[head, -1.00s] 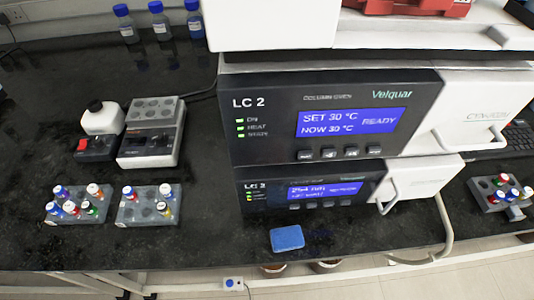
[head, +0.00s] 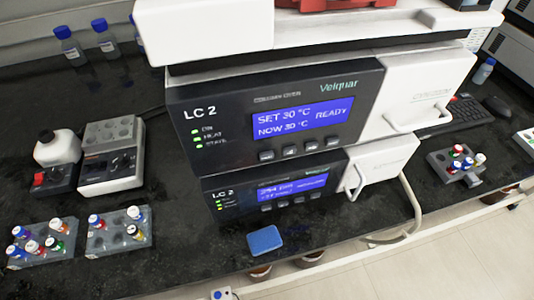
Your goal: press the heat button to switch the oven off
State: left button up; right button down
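The column oven (head: 225,105) is the upper black-fronted unit of the stack, marked LC 2 and Velquar. Its blue display (head: 300,119) reads SET 30 °C, NOW 30 °C and READY. Neither of my grippers shows in the head view.
A second LC 2 unit (head: 236,210) with a blue display stands below the oven. A blue sponge-like block (head: 264,240) lies on the dark bench in front. Vial racks (head: 118,240) and a small instrument (head: 112,168) stand left. A keyboard (head: 447,118) and another rack are right.

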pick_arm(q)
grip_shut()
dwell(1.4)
